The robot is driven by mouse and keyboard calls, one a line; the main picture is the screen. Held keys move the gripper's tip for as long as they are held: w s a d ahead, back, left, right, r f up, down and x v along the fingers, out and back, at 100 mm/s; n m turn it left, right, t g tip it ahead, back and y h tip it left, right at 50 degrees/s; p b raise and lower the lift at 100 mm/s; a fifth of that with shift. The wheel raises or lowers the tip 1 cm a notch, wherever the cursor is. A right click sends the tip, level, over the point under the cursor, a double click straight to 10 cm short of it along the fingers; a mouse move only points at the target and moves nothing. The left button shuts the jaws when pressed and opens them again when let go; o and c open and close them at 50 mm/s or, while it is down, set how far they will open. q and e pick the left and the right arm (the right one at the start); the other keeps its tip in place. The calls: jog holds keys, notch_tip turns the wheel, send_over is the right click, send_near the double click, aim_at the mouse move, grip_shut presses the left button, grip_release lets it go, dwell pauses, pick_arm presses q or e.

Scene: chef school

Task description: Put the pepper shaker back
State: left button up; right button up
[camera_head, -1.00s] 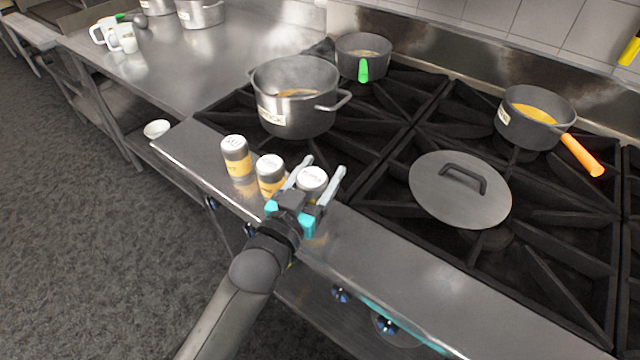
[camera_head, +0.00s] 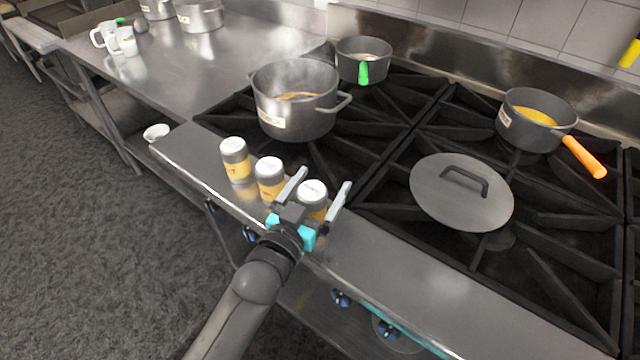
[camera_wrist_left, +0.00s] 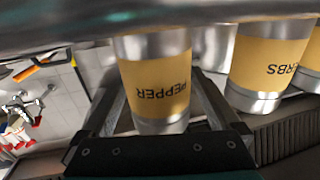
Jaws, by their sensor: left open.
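The pepper shaker (camera_head: 313,190) has a white top and a yellow band and stands upright at the right end of a row of shakers on the stove's front steel ledge. In the left wrist view its label reads PEPPER upside down (camera_wrist_left: 155,85). My left gripper (camera_head: 320,187) is open, with one finger on each side of the pepper shaker. It also shows in the left wrist view (camera_wrist_left: 165,110), its fingers either side of the shaker; I cannot tell whether they touch it. My right gripper is not in view.
Two more shakers stand close to the left, a middle one (camera_head: 270,178) and an outer one (camera_head: 235,160). A large pot (camera_head: 296,115), a lid (camera_head: 440,205) and a pan with an orange handle (camera_head: 512,122) sit on the burners. The ledge to the right is clear.

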pick_arm(q)
jog(key=shift+r, duration=0.2)
jog(key=p+v, duration=0.1)
jog(key=v, duration=1.1)
